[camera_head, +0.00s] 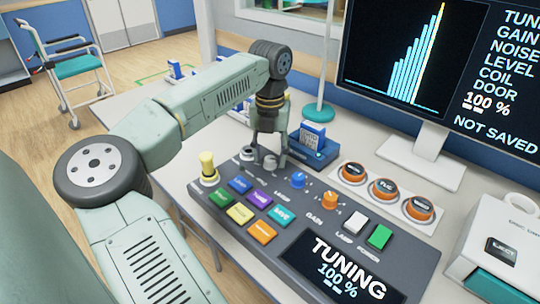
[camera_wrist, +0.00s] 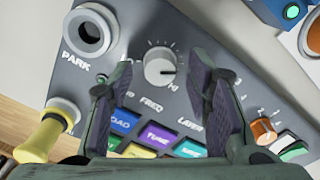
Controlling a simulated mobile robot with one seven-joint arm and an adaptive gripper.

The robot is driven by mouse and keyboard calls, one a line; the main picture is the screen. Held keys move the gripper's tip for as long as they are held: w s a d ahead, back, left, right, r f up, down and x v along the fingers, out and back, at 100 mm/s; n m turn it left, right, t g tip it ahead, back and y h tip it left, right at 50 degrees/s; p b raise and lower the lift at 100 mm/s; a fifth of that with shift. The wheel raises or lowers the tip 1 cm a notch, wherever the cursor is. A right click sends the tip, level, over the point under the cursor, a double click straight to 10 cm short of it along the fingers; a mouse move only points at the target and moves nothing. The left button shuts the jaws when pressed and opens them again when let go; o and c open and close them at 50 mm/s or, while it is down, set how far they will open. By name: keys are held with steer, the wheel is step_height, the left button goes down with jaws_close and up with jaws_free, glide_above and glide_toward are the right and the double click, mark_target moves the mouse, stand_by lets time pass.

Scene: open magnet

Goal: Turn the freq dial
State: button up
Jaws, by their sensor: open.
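The freq dial (camera_wrist: 160,68) is a round grey knob with a tick scale around it and the label FREQ below. In the wrist view it sits between and just beyond the fingertips of my gripper (camera_wrist: 161,76). Its pointer mark faces right, toward the HI end. The two dark-padded fingers are apart, one on each side of the dial; I cannot tell whether either touches it. In the head view my gripper (camera_head: 268,152) points down at the back left of the grey control panel (camera_head: 400,262), and its fingers partly hide the dial.
A yellow-topped lever (camera_head: 207,168) and a round PARK socket (camera_wrist: 90,30) are close by. Coloured buttons (camera_head: 240,213), blue and orange knobs (camera_head: 330,200) crowd the panel. The panel display (camera_head: 340,268) reads TUNING 100 %. A monitor (camera_head: 440,70) shows bars and NOT SAVED.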

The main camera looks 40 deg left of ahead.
mark_target(270, 159)
step_height(270, 159, up, 11)
stand_by(0.3)
stand_by(0.5)
